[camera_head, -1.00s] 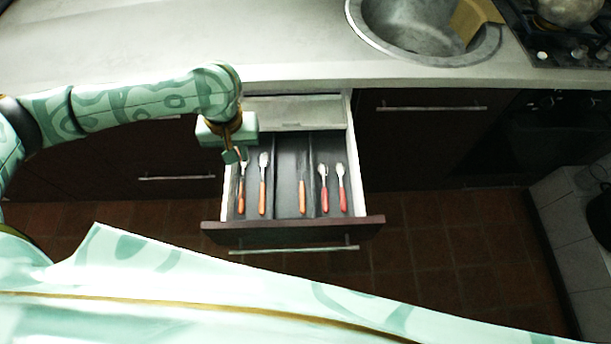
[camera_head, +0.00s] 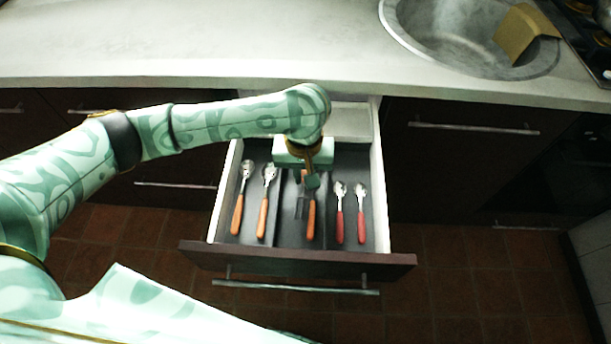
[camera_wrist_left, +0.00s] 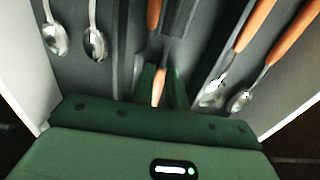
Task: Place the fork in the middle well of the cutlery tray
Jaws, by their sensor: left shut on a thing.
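The cutlery tray (camera_head: 281,232) lies in the open drawer, with dark wells side by side. My left gripper (camera_head: 311,182) is above the middle well, pointing down. In the left wrist view its fingers (camera_wrist_left: 161,88) are shut on a narrow orange-handled piece, which I take to be the fork (camera_wrist_left: 158,90); its tines are not clear to see. A separate orange handle (camera_head: 311,222) shows in the middle well, in front of the gripper; its other end is hidden. My right gripper is not in view.
Two orange-handled spoons (camera_head: 265,218) lie in the left well. Two red-handled spoons (camera_head: 340,227) lie in the right well. The drawer front (camera_head: 300,262) and its side walls border the tray. The counter (camera_head: 200,45) with a sink (camera_head: 440,30) is behind.

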